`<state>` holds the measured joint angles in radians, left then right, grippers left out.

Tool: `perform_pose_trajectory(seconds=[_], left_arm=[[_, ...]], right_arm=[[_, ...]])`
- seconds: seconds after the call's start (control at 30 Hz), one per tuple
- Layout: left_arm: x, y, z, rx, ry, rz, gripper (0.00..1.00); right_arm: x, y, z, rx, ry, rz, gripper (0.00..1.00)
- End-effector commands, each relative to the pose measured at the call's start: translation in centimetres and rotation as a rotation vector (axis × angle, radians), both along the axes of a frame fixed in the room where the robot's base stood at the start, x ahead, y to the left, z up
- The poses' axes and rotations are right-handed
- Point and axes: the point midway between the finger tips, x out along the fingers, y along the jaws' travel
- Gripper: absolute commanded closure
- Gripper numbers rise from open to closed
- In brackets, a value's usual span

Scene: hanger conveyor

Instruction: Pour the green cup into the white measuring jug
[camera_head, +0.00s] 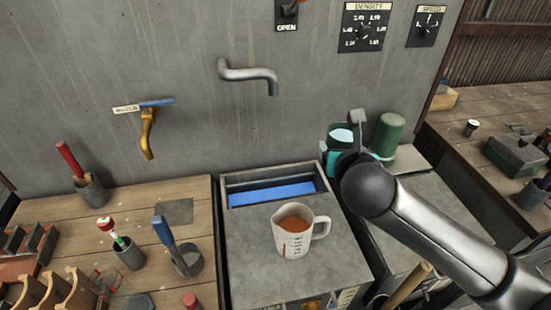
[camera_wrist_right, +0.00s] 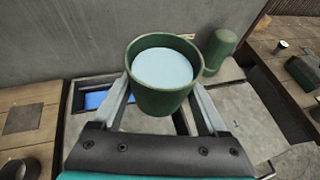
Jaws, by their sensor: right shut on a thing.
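The green cup (camera_wrist_right: 160,98) is full of a pale blue-white liquid and stands upright between the fingers of my right gripper (camera_wrist_right: 165,112), which is shut on it. In the head view the green cup (camera_head: 338,142) shows partly behind my right gripper (camera_head: 352,135) and arm, up and to the right of the jug. The white measuring jug (camera_head: 291,240) stands upright on a grey metal cabinet top, with an orange-brown content inside and its handle to the right. My left gripper is in neither view.
A blue-bottomed trough (camera_head: 232,199) lies behind the jug. A green cylinder (camera_head: 388,132) stands beside the cup. A grey spout (camera_head: 250,75) and a yellow tap (camera_head: 148,135) stick out of the wall. Tool holders crowd the left wooden bench (camera_head: 190,215).

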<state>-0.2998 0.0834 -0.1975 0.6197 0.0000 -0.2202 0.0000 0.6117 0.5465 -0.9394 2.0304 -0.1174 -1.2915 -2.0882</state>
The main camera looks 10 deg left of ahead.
Motion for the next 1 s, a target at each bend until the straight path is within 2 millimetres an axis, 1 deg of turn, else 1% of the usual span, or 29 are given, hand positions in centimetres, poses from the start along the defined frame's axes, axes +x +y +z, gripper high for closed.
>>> perform_pose_trajectory(seconds=[0.03, 0.1, 0.17, 0.3, 0.4, 0.5, 0.6, 0.73, 0.87, 1.0], left_arm=[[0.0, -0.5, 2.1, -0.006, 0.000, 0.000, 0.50], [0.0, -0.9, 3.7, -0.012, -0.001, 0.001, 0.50], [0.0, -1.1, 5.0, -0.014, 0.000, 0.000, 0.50], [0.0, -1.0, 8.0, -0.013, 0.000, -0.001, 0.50], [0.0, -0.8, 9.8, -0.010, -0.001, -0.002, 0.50], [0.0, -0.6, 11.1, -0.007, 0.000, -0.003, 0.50], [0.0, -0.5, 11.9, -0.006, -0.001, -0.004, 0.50], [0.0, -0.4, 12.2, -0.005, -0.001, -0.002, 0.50], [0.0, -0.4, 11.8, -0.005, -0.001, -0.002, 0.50], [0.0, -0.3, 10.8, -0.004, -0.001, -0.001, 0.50]], right_arm=[[-0.1, 1.0, 0.3, 0.001, 0.007, 0.013, 0.90], [-0.3, 2.3, -0.3, 0.002, 0.006, 0.036, 0.90], [-0.7, 3.5, -0.9, 0.001, 0.007, 0.059, 0.90], [-2.2, 6.6, -2.2, 0.001, 0.006, 0.126, 0.90], [-3.5, 8.7, -3.0, 0.002, 0.005, 0.178, 0.90], [-4.8, 10.5, -3.7, 0.002, 0.004, 0.225, 0.90], [-5.7, 11.7, -4.1, 0.001, 0.001, 0.259, 0.90], [-6.4, 12.5, -4.6, 0.002, 0.000, 0.282, 0.90], [-6.6, 12.7, -5.1, 0.017, -0.001, 0.288, 0.90], [-6.6, 12.8, -5.8, 0.054, 0.002, 0.285, 0.90]])
